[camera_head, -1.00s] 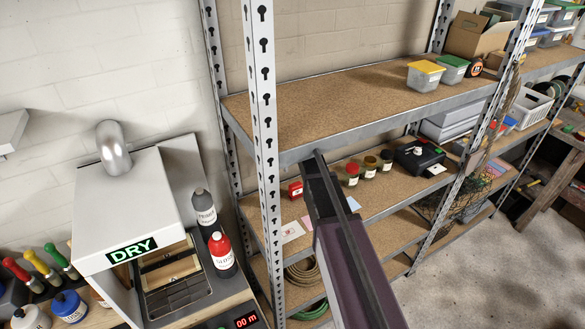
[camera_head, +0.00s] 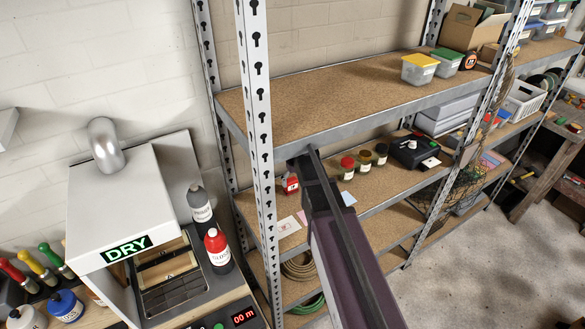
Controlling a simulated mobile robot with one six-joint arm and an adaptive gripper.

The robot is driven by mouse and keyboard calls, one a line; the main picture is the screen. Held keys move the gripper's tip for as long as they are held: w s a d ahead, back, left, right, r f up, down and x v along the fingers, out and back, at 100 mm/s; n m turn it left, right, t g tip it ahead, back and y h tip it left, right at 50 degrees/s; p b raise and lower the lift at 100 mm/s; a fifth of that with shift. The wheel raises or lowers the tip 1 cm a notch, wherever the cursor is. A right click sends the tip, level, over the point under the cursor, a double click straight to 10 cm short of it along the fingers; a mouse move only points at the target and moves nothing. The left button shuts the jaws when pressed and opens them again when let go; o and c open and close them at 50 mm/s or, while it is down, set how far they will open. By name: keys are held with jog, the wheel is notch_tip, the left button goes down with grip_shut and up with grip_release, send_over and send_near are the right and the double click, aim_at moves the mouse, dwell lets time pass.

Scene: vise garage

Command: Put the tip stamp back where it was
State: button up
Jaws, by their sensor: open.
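I cannot make out the tip stamp for certain. A small red box with a white mark (camera_head: 291,185) sits on the middle shelf (camera_head: 375,195), just left of the dark end of my arm. White cards lie there too; one (camera_head: 287,226) bears a small red mark. My arm reaches from the bottom of the picture up to that shelf, under the upper board. My gripper's jaws do not show; they are hidden at or beyond the arm's far end. What is in or under them cannot be seen.
Jars (camera_head: 347,167) with red, olive and dark lids and a black case (camera_head: 413,151) stand right of my arm. The upper shelf board (camera_head: 330,100) is close above the arm's end. A perforated post (camera_head: 259,130) stands left. The DRY machine (camera_head: 120,210) and bottles (camera_head: 217,247) are at left.

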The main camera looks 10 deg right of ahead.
jog(key=s+m, duration=0.2)
jog(key=s, duration=1.6)
jog(key=shift+s+a, duration=0.2)
jog(key=shift+a, duration=0.15)
notch_tip(320, 180, down, 6)
jog(key=b, duration=0.5)
jog(key=shift+r+b, duration=0.15)
jog(key=shift+b, duration=0.2)
